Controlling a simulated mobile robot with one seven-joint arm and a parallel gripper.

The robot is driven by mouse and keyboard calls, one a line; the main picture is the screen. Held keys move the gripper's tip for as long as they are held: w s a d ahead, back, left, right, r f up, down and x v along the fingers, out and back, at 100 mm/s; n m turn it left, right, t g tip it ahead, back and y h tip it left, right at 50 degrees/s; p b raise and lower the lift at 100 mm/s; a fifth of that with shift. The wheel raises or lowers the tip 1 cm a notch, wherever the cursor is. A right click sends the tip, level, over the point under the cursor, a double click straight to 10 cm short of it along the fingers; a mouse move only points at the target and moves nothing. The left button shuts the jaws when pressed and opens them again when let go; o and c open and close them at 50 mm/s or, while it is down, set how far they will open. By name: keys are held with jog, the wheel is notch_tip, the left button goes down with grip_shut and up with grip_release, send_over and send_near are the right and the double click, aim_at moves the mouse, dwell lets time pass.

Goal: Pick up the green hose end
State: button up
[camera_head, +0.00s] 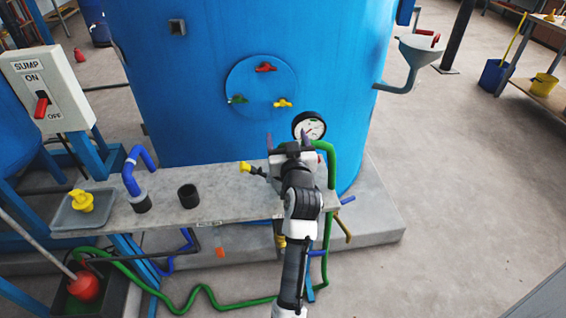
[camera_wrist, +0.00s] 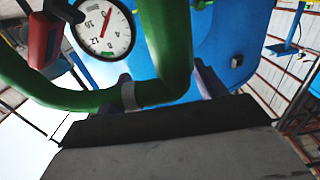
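The green hose (camera_head: 331,170) rises by the right end of the bench and bends over at the top beside the pressure gauge (camera_head: 309,127). In the wrist view my gripper (camera_wrist: 165,88) is partly covered by the hose. I cannot tell whether the hose touches the fingers. The hose's free end is not clear.
The grey bench (camera_head: 235,203) carries a black cup (camera_head: 188,196), a blue elbow pipe (camera_head: 136,175) and a tray (camera_head: 69,216) with a yellow fitting (camera_head: 82,201). The blue tank (camera_head: 200,90) stands close behind. A yellow-tipped fitting (camera_head: 245,167) is left of my gripper. The right floor is open.

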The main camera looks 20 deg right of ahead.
jog(key=c, duration=1.2)
jog(key=shift+c, duration=0.6)
jog(key=shift+r, duration=0.15)
